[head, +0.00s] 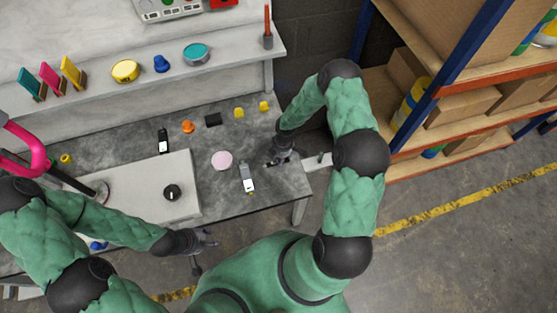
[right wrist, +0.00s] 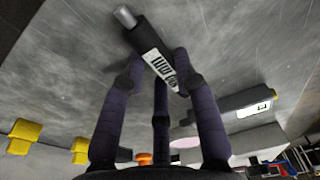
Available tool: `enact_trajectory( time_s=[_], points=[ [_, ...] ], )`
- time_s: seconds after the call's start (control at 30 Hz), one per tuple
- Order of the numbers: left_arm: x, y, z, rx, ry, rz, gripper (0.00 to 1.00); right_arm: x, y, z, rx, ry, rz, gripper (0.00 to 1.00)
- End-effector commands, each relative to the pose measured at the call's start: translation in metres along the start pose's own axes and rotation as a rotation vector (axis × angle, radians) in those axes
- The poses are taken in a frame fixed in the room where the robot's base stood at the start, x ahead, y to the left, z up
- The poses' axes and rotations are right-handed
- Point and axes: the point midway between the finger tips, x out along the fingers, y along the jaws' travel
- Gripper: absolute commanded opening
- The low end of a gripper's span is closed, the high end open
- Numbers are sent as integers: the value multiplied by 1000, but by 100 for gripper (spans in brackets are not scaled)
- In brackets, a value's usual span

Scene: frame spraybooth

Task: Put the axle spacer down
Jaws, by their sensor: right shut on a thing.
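My right gripper (right wrist: 160,88) is shut on a dark bar-shaped part with a silver round end and a white printed label; I take this to be the axle spacer (right wrist: 146,42). In the right wrist view it lies slantwise between the fingertips, over the grey table top. Whether it touches the table, I cannot tell. In the head view my right gripper (head: 279,157) is low over the right end of the table, and the part is mostly hidden there. My left gripper (head: 207,243) is empty, its fingers apart, beyond the table's front edge.
On the grey table (head: 250,142) are a grey labelled device (head: 247,177), a pink disc (head: 222,160), a black block (head: 213,119), an orange piece (head: 188,127) and yellow blocks (head: 239,112). A pale board (head: 140,185) lies left. Shelving (head: 440,108) stands right.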

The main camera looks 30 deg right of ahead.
Motion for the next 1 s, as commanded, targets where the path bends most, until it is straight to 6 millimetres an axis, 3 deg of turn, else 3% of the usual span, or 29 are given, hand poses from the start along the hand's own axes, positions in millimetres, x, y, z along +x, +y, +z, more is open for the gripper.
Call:
enact_trajectory(
  time_s=[0.4, 0.43, 0.5, 0.87, 1.0],
  points=[
    [4, -2, 0, 0, 0, 0, 40, 6, 1, 1, 2, 0, 3, 0],
    [4, -1, 0, 0, 0, 0, 40, 5, 1, 1, 2, 0, 2, 36],
    [3, -1, 0, 0, 0, 0, 40, 4, 1, 1, 2, 0, 2, 54],
    [2, -1, 0, 0, 0, 0, 40, 3, 1, 1, 2, 0, 2, 54],
    [-4, 1, 0, 0, 0, 0, 40, -8, 2, 0, 2, -1, 4, 54]
  ],
)
